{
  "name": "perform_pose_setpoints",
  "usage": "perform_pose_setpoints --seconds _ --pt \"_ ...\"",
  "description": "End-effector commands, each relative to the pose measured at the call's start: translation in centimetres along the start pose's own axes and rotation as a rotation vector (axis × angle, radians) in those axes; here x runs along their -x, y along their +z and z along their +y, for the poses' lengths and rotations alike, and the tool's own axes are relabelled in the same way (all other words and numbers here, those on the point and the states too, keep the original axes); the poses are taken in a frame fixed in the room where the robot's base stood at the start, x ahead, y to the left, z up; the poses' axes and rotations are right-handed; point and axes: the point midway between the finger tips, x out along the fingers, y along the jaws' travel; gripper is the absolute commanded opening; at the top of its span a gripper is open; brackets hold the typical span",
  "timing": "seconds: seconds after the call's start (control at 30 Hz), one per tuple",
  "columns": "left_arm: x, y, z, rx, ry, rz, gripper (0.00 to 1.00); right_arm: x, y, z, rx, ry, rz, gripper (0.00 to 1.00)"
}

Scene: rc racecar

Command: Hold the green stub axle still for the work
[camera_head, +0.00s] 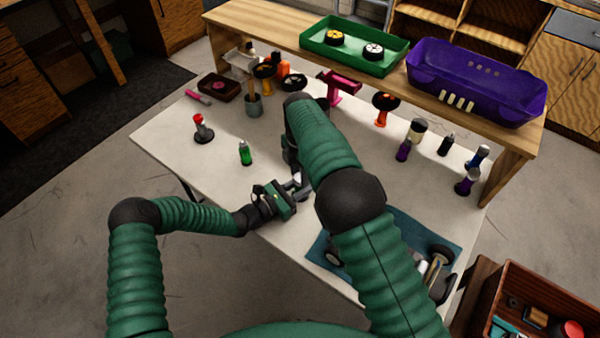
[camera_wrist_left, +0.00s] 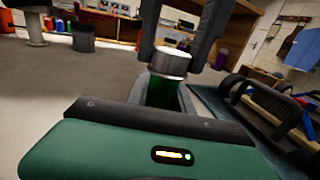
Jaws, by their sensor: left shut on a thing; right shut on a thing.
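The green stub axle (camera_wrist_left: 160,91) stands between the fingers of my left gripper in the left wrist view, partly hidden by the gripper's housing. A silvery round part (camera_wrist_left: 169,63) sits on top of it. My left gripper (camera_head: 295,187) is shut on the axle above the table's front part; in the head view the axle is hard to make out. My right gripper (camera_wrist_left: 178,57) comes down from above, with dark fingers on either side of the silvery part, and is shut on it. In the head view my right forearm partly hides this hand.
A blue mat (camera_head: 448,235) with the dark car chassis (camera_head: 428,272) lies right of the hands. A green bottle (camera_head: 246,153) and a red-topped stand (camera_head: 203,130) are at left. A raised shelf behind holds a green tray (camera_head: 312,38) and purple bin (camera_head: 478,88).

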Motion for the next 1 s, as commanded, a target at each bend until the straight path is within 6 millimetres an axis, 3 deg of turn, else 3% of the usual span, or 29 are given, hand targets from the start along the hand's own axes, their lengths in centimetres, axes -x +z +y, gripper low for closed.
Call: perform_pose_setpoints --seconds 0.1,0.53,1.0 --pt "-0.03 0.0 -0.13 0.0 -0.003 0.0 0.0 0.06 0.02 0.1 0.0 0.004 -0.001 0.0" --pt "-0.05 0.0 -0.23 0.0 -0.005 -0.001 0.0 0.12 0.02 0.18 -0.069 0.007 -0.001 0.0" --pt "-0.06 -0.02 -0.33 0.001 -0.006 0.0 0.0 0.18 0.04 0.27 -0.447 0.01 0.002 0.0"
